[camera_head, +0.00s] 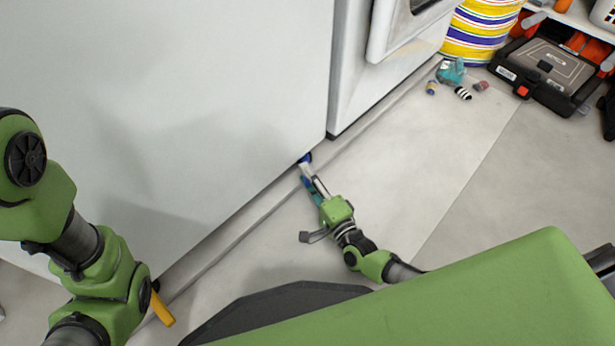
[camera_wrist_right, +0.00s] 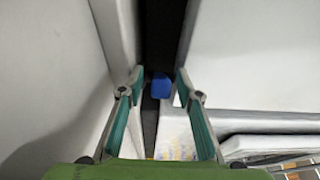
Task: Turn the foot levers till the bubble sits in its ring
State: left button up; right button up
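A blue foot lever (camera_head: 305,158) sits low at the bottom edge of the big white appliance (camera_head: 215,90), near its front corner. In the right wrist view the blue lever (camera_wrist_right: 160,87) lies between the two teal fingers of my right gripper (camera_wrist_right: 160,74). The fingers are apart, with a gap visible on both sides of the lever. In the head view my right gripper (camera_head: 308,174) reaches low along the floor to the lever. A yellow-orange lever-like piece (camera_head: 162,308) shows at lower left beside my left arm. My left gripper is out of view. No bubble or ring is visible.
A second white appliance (camera_head: 385,60) stands beyond, with a dark gap between the two. Small toys (camera_head: 452,72), a striped bin (camera_head: 480,30) and a black toolbox (camera_head: 547,72) are at upper right. The floor (camera_head: 430,140) right of my right gripper is clear.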

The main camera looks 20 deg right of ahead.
jog(key=v, duration=1.2)
dwell(0.5)
